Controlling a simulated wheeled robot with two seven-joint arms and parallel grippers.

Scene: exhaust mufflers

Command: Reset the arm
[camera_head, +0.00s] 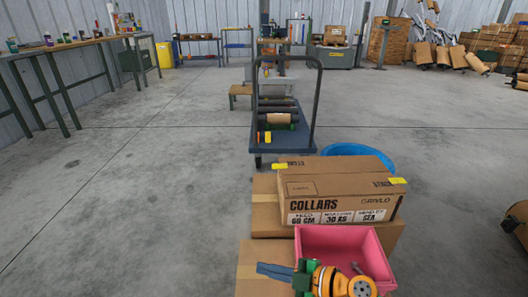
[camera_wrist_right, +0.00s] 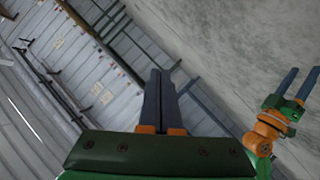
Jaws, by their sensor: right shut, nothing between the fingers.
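My right gripper (camera_head: 272,270) shows at the bottom of the head view, its dark blue fingers pointing left. It is in front of the pink bin (camera_head: 335,232) and partly covers it. In the right wrist view my right gripper (camera_wrist_right: 160,88) has its two fingers together, with nothing between them. My left gripper (camera_wrist_right: 299,86) shows at the right edge of the right wrist view, its two blue fingers apart and empty. The left gripper is not seen in the head view.
A cardboard box marked COLLARS (camera_head: 338,190) lies on other boxes behind the pink bin. A blue tub (camera_head: 375,152) and a cart (camera_head: 283,142) stand beyond it. Workbenches (camera_head: 70,46) line the left wall. The floor (camera_head: 130,180) at left is clear.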

